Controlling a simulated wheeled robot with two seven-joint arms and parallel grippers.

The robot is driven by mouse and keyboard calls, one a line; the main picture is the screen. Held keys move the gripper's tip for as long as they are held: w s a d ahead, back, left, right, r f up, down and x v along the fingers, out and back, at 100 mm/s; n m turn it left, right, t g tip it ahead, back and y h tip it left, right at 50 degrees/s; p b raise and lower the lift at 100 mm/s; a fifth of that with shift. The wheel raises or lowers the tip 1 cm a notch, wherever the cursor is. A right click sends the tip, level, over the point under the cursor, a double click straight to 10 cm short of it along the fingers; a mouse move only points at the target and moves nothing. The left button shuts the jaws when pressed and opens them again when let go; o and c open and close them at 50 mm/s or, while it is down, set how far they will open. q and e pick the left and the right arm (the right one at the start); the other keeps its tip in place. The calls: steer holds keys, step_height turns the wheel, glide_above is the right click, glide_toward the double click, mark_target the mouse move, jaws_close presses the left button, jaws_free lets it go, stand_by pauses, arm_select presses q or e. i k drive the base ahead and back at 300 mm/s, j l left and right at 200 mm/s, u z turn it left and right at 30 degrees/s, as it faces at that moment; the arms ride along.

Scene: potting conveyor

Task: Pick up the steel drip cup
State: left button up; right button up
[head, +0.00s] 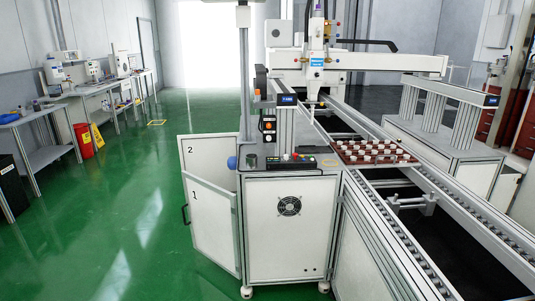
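Neither of my grippers shows in the view.
A white cabinet (262,225) with a control panel (291,161) on top stands at centre. Its side door (210,220) sticks out to the left. A brown tray (345,159) of small white parts sits on the conveyor (445,215).

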mark_target(252, 162)
steer(key=i+z, duration=0.15)
steer(key=i, duration=0.4)
steer(key=i+j+z, duration=0.2)
steer(key=i, duration=0.3)
steer(key=i+j+z, duration=0.15)
steer(key=i, duration=0.4)
steer(key=i+j+z, duration=0.15)
steer(key=i+j, duration=0.15)
steer(key=i, duration=0.2)
steer(key=i+j+z, duration=0.35)
steer(key=i, duration=0.25)
steer(key=u, duration=0.95)
steer(key=j+z, duration=0.2)
steer(key=j, duration=0.3)
steer(key=k+j+z, duration=0.2)
steer(key=j, duration=0.25)
steer(key=j+z, duration=0.2)
steer(key=j, duration=0.3)
steer(key=k, duration=0.05)
